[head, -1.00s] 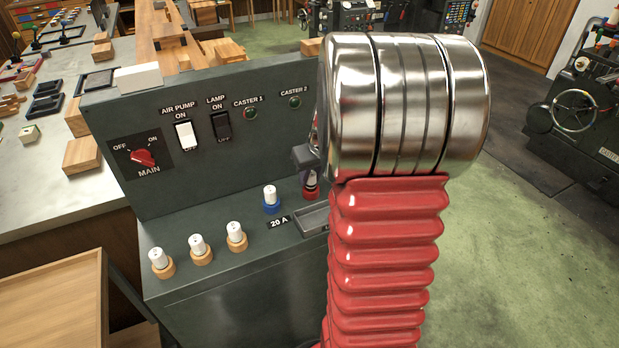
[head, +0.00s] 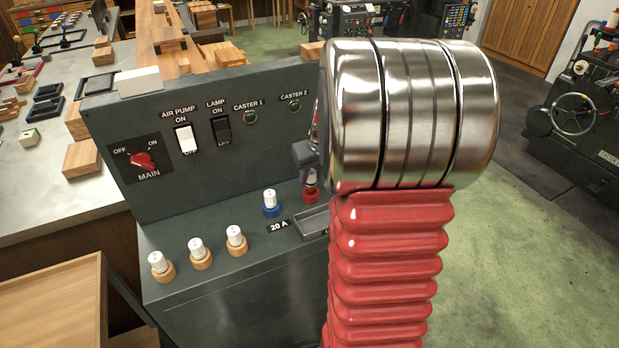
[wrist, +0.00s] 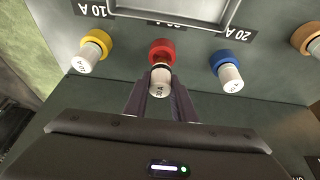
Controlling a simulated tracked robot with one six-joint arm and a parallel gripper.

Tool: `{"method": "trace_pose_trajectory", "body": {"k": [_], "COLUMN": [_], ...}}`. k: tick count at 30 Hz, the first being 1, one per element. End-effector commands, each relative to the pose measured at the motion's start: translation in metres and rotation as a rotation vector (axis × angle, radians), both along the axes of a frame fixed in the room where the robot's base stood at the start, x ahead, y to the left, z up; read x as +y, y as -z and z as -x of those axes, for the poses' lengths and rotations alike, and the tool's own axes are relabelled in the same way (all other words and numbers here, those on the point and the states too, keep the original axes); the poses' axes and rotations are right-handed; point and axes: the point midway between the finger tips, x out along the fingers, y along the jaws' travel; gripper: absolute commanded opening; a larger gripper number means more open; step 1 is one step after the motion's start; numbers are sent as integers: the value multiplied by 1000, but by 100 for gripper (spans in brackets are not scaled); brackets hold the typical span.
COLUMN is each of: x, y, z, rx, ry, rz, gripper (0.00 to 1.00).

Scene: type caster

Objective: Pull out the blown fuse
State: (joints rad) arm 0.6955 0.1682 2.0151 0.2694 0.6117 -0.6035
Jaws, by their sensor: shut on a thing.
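A white fuse (wrist: 160,80) stands in line with a red socket ring (wrist: 162,50) in the wrist view. My gripper (wrist: 161,92) has its two dark fingers on either side of this fuse and is shut on it. A dark band shows between the fuse's white body and the red ring; I cannot tell whether the fuse is still seated. In the head view the red ring (head: 310,195) and a little of the fuse (head: 310,179) show left of my arm, which hides part of the gripper. No visible mark tells me whether this fuse is blown.
A blue-ringed fuse (wrist: 230,75) and a yellow-ringed fuse (wrist: 88,57) flank the red one. Orange-ringed fuses (head: 197,250) stand further left on the ledge. A shallow metal tray (head: 312,222) lies in front. The upright switch panel (head: 200,120) rises behind.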

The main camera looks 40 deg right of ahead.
Motion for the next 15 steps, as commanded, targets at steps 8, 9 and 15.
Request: {"method": "trace_pose_trajectory", "body": {"k": [8,9,15], "x": [0,0,0], "y": [-12,-13,-22], "z": [0,0,0], "rx": [0,0,-1], "ry": [0,0,-1], "rz": [0,0,2], "gripper": [0,0,0]}}
